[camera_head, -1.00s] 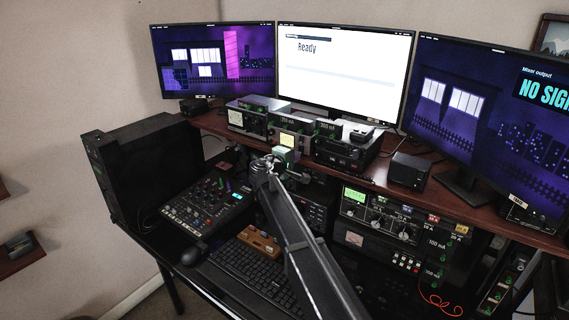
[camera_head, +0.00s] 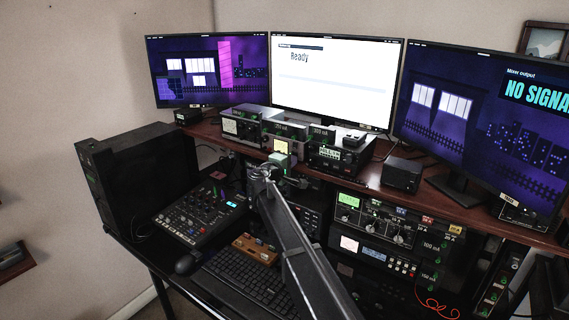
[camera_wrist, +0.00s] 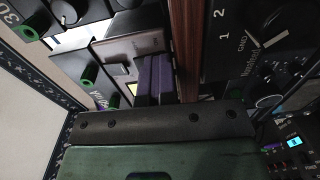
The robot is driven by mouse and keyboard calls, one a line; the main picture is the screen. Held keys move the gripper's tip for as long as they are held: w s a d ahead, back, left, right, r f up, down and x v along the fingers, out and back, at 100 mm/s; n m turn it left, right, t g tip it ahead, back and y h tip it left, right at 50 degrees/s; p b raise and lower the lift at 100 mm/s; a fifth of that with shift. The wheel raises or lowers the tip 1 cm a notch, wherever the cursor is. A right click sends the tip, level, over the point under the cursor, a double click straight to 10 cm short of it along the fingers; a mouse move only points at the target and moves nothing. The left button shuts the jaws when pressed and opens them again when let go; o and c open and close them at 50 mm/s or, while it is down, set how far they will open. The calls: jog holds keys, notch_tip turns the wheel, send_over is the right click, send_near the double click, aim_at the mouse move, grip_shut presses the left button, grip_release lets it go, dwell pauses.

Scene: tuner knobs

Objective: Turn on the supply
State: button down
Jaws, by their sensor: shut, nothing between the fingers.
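My gripper (camera_head: 281,166) is in front of the shelf's middle in the head view, before a small grey unit with a lit yellow display (camera_head: 281,147). In the wrist view its two dark purple fingers (camera_wrist: 154,62) are together and hold nothing. They point at the grey device, and I cannot tell if they touch it. No label reading "supply" is legible, so I cannot tell which unit it is. A rack unit (camera_head: 380,256) at the lower right has a lit pinkish meter and a blue display. My arm hides part of the rack.
The brown shelf (camera_head: 425,196) carries several meters and speakers below three monitors. A mixer (camera_head: 203,208), a keyboard (camera_head: 247,279) and a mouse (camera_head: 187,262) lie below. A black panel with a numbered dial (camera_wrist: 268,38) is close on the right in the wrist view.

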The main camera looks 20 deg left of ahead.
jog(key=f+b+v, duration=0.1)
jog(key=f+v, duration=0.1)
jog(key=v, duration=1.2)
